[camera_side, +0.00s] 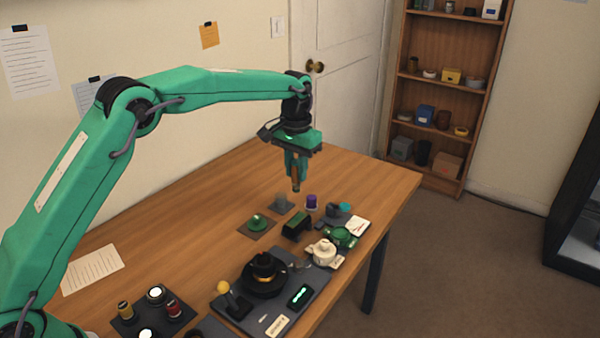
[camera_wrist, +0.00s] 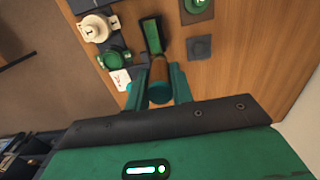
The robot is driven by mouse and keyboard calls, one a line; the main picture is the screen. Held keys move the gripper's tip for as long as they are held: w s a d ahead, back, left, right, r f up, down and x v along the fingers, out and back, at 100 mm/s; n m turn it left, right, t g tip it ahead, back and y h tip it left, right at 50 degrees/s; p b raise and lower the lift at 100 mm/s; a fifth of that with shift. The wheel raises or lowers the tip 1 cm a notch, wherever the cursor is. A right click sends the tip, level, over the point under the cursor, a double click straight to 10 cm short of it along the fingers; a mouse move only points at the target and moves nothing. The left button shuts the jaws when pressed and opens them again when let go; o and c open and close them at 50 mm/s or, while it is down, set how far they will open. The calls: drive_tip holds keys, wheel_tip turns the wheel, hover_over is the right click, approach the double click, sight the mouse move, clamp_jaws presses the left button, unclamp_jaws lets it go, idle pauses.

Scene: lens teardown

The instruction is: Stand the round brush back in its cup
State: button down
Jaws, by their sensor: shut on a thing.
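My gripper (camera_side: 296,177) is shut on a brown, round-bodied piece, apparently the round brush (camera_wrist: 160,70), above the far part of the table. The brush hangs roughly upright between the fingers, its lower end clear of the tabletop in the side view.
A dark green box (camera_side: 297,224), a green knob on a brown pad (camera_side: 258,223), and cream (camera_side: 323,252) and green (camera_side: 342,238) parts stand nearer. Bare wood (camera_side: 215,190) lies left.

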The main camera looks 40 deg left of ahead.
drive_tip(key=w+a+f, duration=0.3)
drive_tip(key=w+a, duration=0.1)
drive_tip(key=a, duration=0.5)
drive_tip(key=shift+w, duration=0.35)
drive_tip(key=shift+f, duration=0.15)
drive_tip(key=shift+f, duration=2.15)
drive_tip(key=shift+f, duration=0.15)
drive_tip(key=shift+f, duration=1.05)
drive_tip(key=shift+f, duration=0.85)
drive_tip(key=c, duration=0.7)
unclamp_jaws()
drive_tip(key=shift+o, duration=0.2)
